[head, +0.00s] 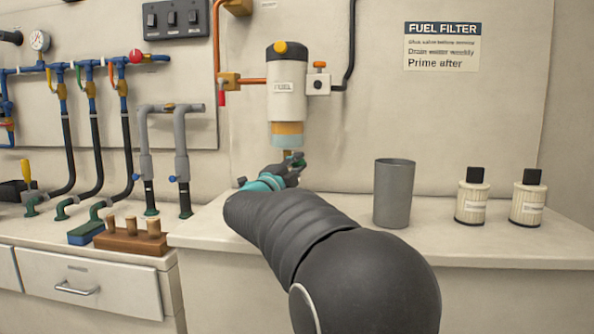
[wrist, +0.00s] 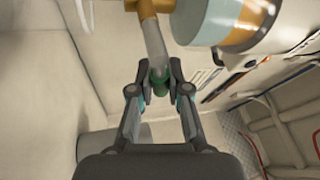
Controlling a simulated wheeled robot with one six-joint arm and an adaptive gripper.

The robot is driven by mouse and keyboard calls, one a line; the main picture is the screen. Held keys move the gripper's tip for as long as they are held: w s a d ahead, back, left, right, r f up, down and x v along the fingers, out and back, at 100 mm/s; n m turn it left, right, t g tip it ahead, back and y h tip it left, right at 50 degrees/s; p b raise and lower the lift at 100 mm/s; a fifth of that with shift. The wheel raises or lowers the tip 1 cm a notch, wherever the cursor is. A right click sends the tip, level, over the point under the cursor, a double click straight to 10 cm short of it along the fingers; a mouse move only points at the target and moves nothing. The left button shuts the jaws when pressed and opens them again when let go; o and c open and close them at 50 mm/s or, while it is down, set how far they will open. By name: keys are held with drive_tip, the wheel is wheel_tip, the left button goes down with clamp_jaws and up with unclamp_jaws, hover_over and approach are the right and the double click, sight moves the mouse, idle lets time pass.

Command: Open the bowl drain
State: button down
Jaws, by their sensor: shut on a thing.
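The fuel filter (head: 286,100) hangs on the wall, a white cylinder labelled FUEL with a yellow knob on top. Its bowl (head: 287,134), banded orange and pale blue, is at the lower end and also shows in the wrist view (wrist: 228,20). A pale drain stem (wrist: 154,38) with a green drain knob (wrist: 158,75) comes off the bowl. My gripper (wrist: 159,82) is shut on the green drain knob, one finger on each side. In the head view my gripper (head: 294,165) is just below the bowl, and my arm hides part of the counter.
A grey open cup (head: 394,195) stands on the counter right of my gripper. Two white canisters with black caps (head: 472,197) (head: 527,199) stand further right. Left are pipes, black hoses (head: 97,160) and a wooden block with pegs (head: 134,242). The right front counter is clear.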

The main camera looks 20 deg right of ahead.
drive_tip(key=n+t, duration=0.1)
drive_tip(key=n, duration=0.1)
drive_tip(key=r+n+t+b, duration=0.1)
drive_tip(key=n, duration=0.2)
drive_tip(key=shift+w+a+y+b, duration=0.15)
drive_tip(key=shift+a+y+b, duration=0.05)
drive_tip(key=shift+y+b, duration=0.1)
drive_tip(key=shift+w+a+r+n+t+y+b, duration=0.1)
drive_tip(key=shift+r+n+t+y+b, duration=0.15)
drive_tip(key=shift+n+t, duration=0.5)
drive_tip(key=shift+w+a+r+n+t+y+b, duration=0.15)
drive_tip(key=shift+n+t+y, duration=0.15)
drive_tip(key=shift+n, duration=0.75)
drive_tip(key=shift+s, duration=0.1)
drive_tip(key=c, duration=1.1)
unclamp_jaws()
drive_tip(key=shift+v, duration=3.75)
